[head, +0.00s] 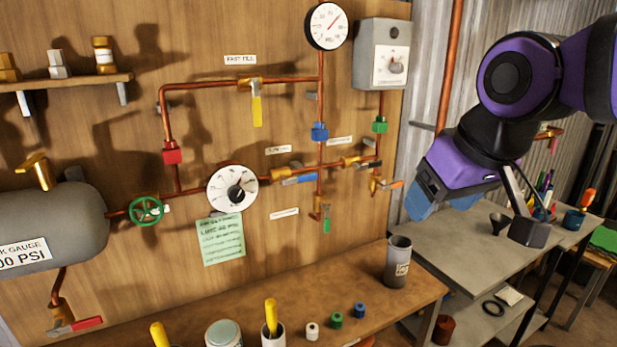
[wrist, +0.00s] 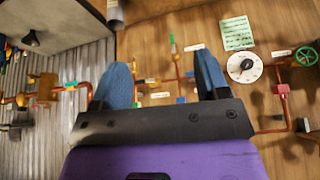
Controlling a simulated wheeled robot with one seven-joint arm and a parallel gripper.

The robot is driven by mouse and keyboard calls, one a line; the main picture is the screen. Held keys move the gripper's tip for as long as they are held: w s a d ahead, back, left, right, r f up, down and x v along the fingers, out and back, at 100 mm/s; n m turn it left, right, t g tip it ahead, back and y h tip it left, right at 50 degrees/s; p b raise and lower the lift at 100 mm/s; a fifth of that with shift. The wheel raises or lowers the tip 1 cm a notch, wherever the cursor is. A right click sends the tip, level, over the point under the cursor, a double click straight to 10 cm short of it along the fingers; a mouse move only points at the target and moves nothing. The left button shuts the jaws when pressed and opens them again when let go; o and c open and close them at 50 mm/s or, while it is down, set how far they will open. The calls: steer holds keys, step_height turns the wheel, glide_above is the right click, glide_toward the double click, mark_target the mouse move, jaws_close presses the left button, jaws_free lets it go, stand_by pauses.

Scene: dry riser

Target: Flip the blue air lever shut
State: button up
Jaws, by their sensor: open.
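The blue air lever (head: 298,180) is on a brass valve in the lower copper pipe, right of the white dial (head: 232,188). It lies nearly level, roughly along the pipe. In the wrist view a small blue bar (wrist: 188,75) left of the dial (wrist: 244,66) looks like this lever. My gripper (head: 441,205) hangs well to the right of the lever, in front of the corrugated wall, touching nothing. In the wrist view its blue fingers (wrist: 162,60) are apart, with nothing between them.
Near the lever are a yellow lever (head: 257,109), an orange-tipped lever (head: 391,185), a green-handled valve (head: 326,224) and a blue collar (head: 320,132). A grey box (head: 381,53) is above right. A grey cup (head: 398,262) stands on the bench below. The space before the pipes looks free.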

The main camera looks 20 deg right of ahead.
steer(key=w, duration=0.1)
steer(key=w+r, duration=0.2)
steer(key=shift+w+a+r, duration=0.2)
steer(key=shift+w+a, duration=0.1)
steer(key=shift+w, duration=0.1)
steer(key=c, duration=1.1)
steer(key=shift+n+g, duration=0.3)
steer(key=shift+g, duration=0.1)
steer(key=w+r, duration=0.1)
steer(key=w, duration=0.2)
steer(key=w+a+r, duration=0.1)
steer(key=w, duration=0.1)
steer(key=w+r, duration=0.1)
steer(key=w, duration=0.2)
steer(key=shift+w+a+r, duration=0.25)
steer(key=shift+w+r, duration=0.05)
steer(key=shift+r, duration=0.1)
jaws_close()
steer(key=w+a, duration=0.2)
steer(key=w, duration=0.7)
steer(key=w+a+r+g, duration=0.1)
steer(key=w+a, duration=0.1)
steer(key=w, duration=0.6)
steer(key=shift+w+n, duration=0.4)
steer(key=shift+r, duration=0.1)
